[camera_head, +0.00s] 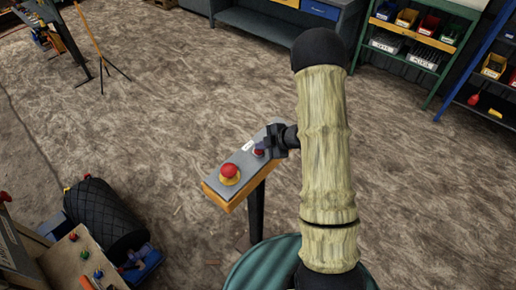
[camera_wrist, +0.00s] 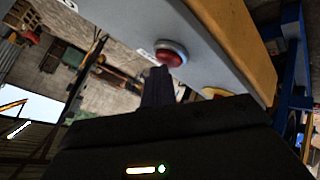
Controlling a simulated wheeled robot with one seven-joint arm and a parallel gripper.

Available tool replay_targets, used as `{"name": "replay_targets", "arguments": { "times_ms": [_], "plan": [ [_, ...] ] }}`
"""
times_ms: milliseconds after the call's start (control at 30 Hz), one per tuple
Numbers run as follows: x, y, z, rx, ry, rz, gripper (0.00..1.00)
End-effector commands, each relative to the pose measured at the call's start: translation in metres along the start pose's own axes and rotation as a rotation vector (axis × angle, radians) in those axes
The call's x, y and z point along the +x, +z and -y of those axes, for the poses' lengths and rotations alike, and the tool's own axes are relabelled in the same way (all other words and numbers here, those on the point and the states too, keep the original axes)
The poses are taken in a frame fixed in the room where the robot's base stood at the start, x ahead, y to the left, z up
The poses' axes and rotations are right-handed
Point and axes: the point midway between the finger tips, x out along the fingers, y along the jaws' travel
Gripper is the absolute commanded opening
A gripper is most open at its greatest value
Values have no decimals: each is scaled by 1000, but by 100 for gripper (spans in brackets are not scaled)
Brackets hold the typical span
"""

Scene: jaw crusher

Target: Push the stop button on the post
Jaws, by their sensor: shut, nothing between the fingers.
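A control box (camera_head: 243,165) with a grey face and yellow-orange sides sits tilted on a dark post (camera_head: 256,212). Its face carries a large red mushroom button (camera_head: 229,171) on a yellow base and a smaller flat red button (camera_head: 258,150) beside a white label. The small button also shows in the wrist view (camera_wrist: 170,53), red in a grey ring. My gripper (camera_head: 270,146) is shut and empty, its tips right at the small button. In the wrist view the fingers (camera_wrist: 160,72) overlap its lower edge; I cannot tell whether they touch. The mushroom button is mostly hidden there.
A green ribbed drum top (camera_head: 258,265) is below the post. A black roller (camera_head: 100,215) and a box with coloured knobs (camera_head: 80,258) are at lower left. Shelves with bins (camera_head: 420,35) stand at the back right. A tripod (camera_head: 100,60) is at upper left.

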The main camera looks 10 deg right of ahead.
Motion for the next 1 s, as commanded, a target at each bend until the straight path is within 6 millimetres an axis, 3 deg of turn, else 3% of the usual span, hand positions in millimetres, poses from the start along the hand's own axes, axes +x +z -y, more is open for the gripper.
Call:
{"name": "replay_targets", "arguments": {
  "times_ms": [1000],
  "plan": [
    [8,5,9,3,-9,2,0]
  ]
}}
